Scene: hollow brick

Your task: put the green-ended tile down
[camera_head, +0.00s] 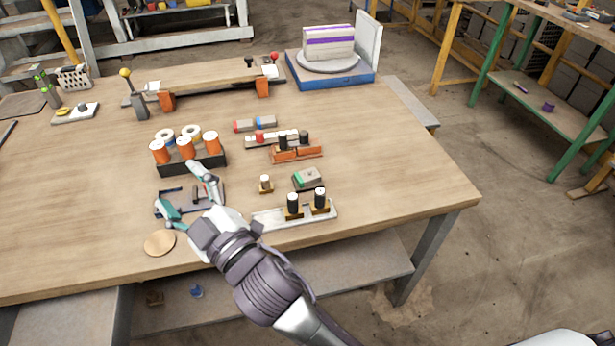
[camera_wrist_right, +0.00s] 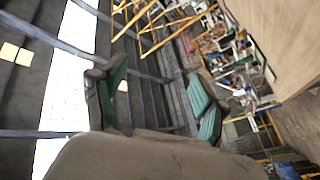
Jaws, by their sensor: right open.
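The green-ended tile (camera_head: 308,178) is a small pale grey block with a green end. It lies on the right part of the wooden table in the head view, on or against a dark base; I cannot tell which. My right gripper (camera_head: 188,192) is open and empty, left of the tile and well apart from it. Its two spread fingers also show in the right wrist view (camera_wrist_right: 160,100), with nothing between them. The right gripper hides part of a dark blue frame (camera_head: 172,191) on the table. My left gripper is not in view.
A dark tray (camera_head: 190,163) of orange-sided rolls stands behind my right gripper. A white tray (camera_head: 268,216) with black cylinders lies near the front edge. A round wooden disc (camera_head: 160,243) lies at the front left. The table's right side (camera_head: 410,190) is clear.

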